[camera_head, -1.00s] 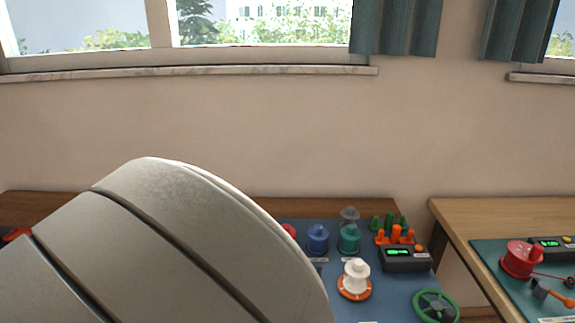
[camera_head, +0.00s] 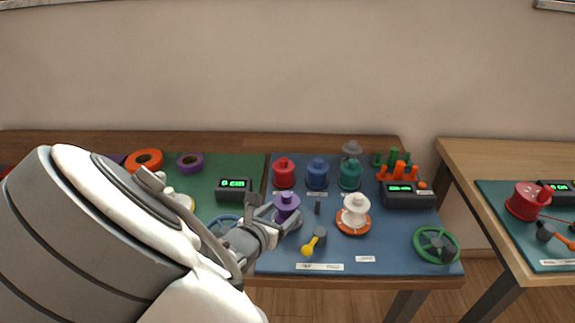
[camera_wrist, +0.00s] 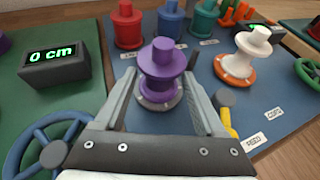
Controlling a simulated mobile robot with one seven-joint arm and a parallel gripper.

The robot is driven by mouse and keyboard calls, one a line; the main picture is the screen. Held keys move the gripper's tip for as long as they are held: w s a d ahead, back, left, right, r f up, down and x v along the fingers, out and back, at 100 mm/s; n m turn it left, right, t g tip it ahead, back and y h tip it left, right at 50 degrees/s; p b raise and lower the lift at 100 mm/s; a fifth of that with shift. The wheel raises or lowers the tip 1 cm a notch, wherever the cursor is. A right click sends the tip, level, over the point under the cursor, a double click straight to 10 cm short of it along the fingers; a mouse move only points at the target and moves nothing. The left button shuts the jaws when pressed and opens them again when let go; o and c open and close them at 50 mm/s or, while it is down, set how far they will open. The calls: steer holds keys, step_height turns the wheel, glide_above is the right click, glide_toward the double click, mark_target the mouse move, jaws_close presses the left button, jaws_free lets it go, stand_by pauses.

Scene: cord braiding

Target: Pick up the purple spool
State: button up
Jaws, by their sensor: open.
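In the wrist view the purple spool (camera_wrist: 162,72) rests on a grey round base (camera_wrist: 158,100). My gripper (camera_head: 275,212) reaches it from the front left. In the wrist view my gripper (camera_wrist: 158,95) is open, with one finger on each side of the spool and gaps visible between the fingers and the spool. The spool's lower front is partly hidden by my gripper in the head view.
Red (camera_head: 284,173), blue (camera_head: 317,173) and teal (camera_head: 350,175) spools stand behind. A white spool (camera_head: 354,213) on an orange base stands to the right. A yellow-handled crank (camera_head: 312,243) lies close in front. A display box (camera_head: 234,188) is at the left.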

mark_target(291, 204)
steer(key=b+x, duration=0.2)
steer(key=x, duration=0.4)
steer(key=shift+w+d, duration=0.15)
steer(key=shift+w, duration=0.1)
steer(key=shift+c, duration=0.4)
jaws_close()
